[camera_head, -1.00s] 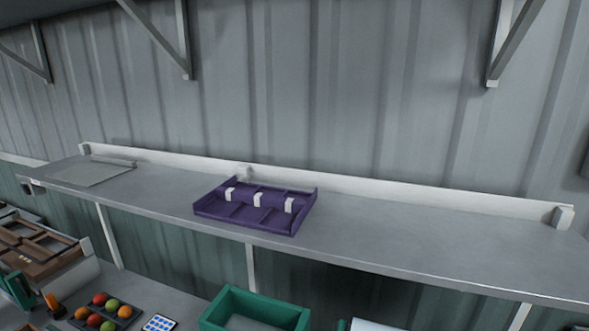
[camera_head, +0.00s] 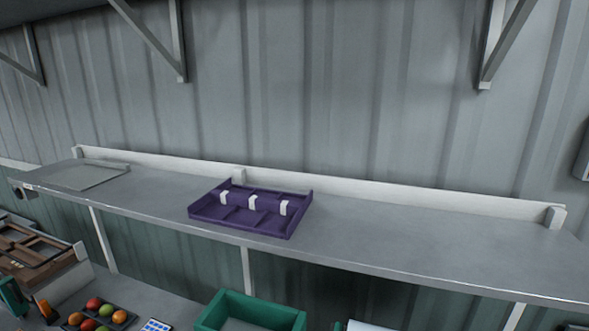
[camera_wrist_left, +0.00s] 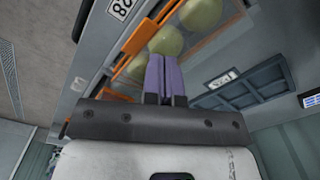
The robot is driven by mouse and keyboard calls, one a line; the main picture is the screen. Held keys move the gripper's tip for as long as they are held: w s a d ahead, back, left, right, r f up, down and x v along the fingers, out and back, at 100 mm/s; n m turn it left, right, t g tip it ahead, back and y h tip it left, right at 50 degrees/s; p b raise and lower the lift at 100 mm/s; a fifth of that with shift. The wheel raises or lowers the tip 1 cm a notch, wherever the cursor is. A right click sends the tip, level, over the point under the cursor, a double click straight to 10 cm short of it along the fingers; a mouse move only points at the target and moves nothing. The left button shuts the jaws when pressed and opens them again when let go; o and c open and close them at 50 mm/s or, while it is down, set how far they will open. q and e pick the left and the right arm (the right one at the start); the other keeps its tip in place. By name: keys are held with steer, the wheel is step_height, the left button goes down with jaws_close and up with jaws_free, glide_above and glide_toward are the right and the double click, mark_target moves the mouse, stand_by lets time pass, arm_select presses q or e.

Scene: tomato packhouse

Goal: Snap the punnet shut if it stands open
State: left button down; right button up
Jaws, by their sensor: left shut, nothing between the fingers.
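I cannot make out a punnet for certain in either view, so whether one stands open does not show. My left gripper (camera_wrist_left: 162,60) shows in the left wrist view with its two purple fingers pressed together, shut and empty. Beyond its fingertips are an orange-edged rack (camera_wrist_left: 134,42) and several pale green round things (camera_wrist_left: 166,41). Neither gripper shows in the head view.
A purple divided tray (camera_head: 236,227) with white clips lies on the long grey shelf (camera_head: 400,245). A flat grey tray (camera_head: 85,177) lies at its left end. Below are a green crate (camera_head: 250,306) and several red, orange and green fruits (camera_head: 95,303). The shelf's right half is clear.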

arm_select(q)
steer(key=shift+f+b, duration=0.3)
steer(key=shift+f, duration=0.2)
stand_by(0.7)
steer(key=shift+r, duration=0.1)
step_height(320, 180, up, 7)
steer(key=p, duration=0.7)
stand_by(0.4)
